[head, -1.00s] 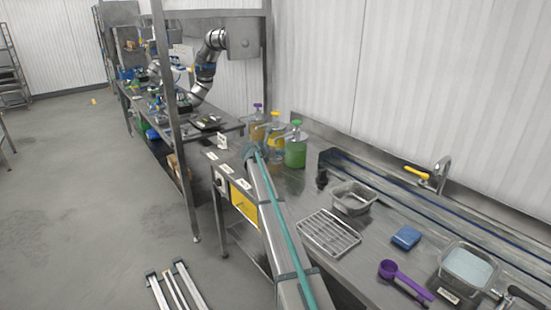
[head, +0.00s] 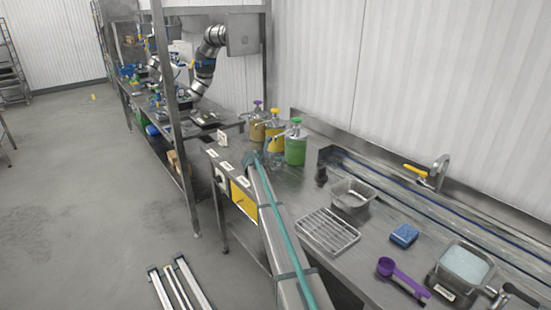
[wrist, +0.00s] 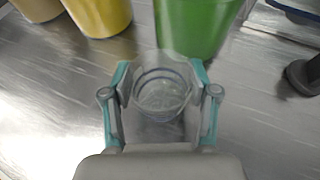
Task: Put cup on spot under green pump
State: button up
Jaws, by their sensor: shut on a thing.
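A clear cup (wrist: 162,92) is between the fingers of my gripper (wrist: 162,100) in the wrist view. The gripper is shut on it, with one finger on each side. In the head view my gripper (head: 256,160) is close to the front of the pump bottles, and the cup is hard to make out there. The green pump bottle (head: 295,150) stands at the right of the row of pumps. Its green body (wrist: 195,25) shows just beyond the cup in the wrist view, slightly right of it. The spot under its nozzle cannot be made out.
A yellow pump bottle (head: 274,132) and an orange-brown one with a purple top (head: 258,125) stand left of the green one. A wire rack (head: 328,231), a metal pan (head: 352,196), a blue sponge (head: 404,235) and a purple scoop (head: 400,275) lie to the right.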

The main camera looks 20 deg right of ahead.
jog(key=shift+f, duration=0.15)
jog(key=o, duration=1)
jog(key=shift+o, duration=0.2)
jog(key=shift+r, duration=0.25)
jog(key=b+v, duration=0.3)
jog(key=v, duration=0.9)
jog(key=shift+r, duration=0.1)
